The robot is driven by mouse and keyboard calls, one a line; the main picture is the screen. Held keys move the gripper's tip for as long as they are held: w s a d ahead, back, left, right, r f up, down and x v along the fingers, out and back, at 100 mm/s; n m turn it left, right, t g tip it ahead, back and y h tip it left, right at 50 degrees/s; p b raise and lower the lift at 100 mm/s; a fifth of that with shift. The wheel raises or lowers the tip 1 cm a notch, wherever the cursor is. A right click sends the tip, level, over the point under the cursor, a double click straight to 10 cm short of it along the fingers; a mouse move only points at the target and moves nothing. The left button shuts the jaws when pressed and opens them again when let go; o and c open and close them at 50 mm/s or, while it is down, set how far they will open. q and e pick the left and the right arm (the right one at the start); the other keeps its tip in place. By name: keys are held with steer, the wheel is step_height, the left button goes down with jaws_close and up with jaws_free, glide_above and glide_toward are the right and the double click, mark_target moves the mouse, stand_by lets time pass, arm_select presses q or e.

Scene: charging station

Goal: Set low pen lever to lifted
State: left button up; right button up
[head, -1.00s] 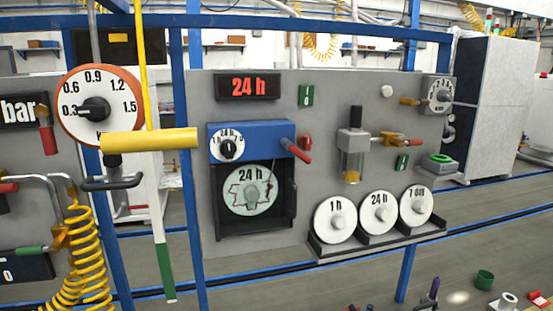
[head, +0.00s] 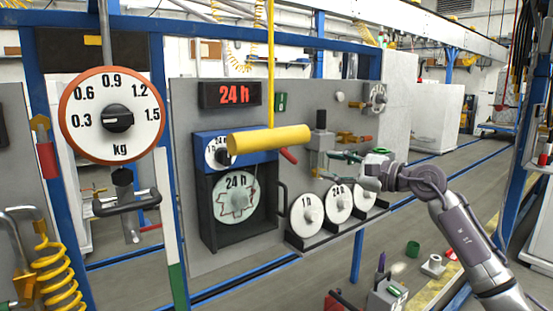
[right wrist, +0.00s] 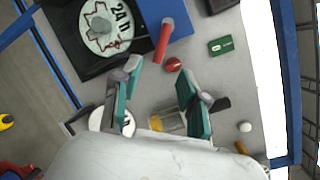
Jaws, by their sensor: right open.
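The chart recorder has a blue housing (head: 203,139) and a round 24 h chart (head: 237,199) below it. A red lever (head: 289,155) sticks out at the housing's right side and slopes down to the right. A yellow cylinder partly hides it in the head view. The red lever also shows in the right wrist view (right wrist: 163,42), beyond the fingertips, with a small red round part (right wrist: 173,65) near it. My right gripper (head: 345,168) is open and right of the lever. Its green-padded fingers (right wrist: 162,92) are apart with nothing held between them. My left gripper is out of view.
The yellow cylinder (head: 269,139) hangs on a yellow cord in front of the panel. White discs (head: 307,214) stand in a rack below my right gripper. A glass filter bowl (right wrist: 165,119) on the panel lies behind the fingers. A kg dial (head: 112,116) is at the left.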

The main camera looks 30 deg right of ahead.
steer(key=p, duration=0.3)
glide_toward(293, 158)
steer(key=w, duration=0.2)
steer(key=p+x, duration=0.1)
steer(key=x, duration=0.1)
steer(key=p+x, duration=0.1)
steer(key=x, duration=0.2)
steer(key=p+x, duration=0.1)
steer(key=x, duration=0.2)
steer(key=shift+a+r+p, duration=0.15)
steer(key=shift+a+p, duration=0.2)
steer(key=shift+a, duration=0.05)
steer(key=shift+w+a, duration=0.15)
steer(key=shift+w, duration=0.25)
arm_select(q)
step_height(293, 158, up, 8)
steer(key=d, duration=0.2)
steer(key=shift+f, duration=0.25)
arm_select(e)
steer(key=shift+f, duration=0.2)
steer(key=shift+a, duration=0.1)
steer(key=shift+c, duration=0.7)
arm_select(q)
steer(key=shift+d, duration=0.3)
arm_select(e)
jaws_close()
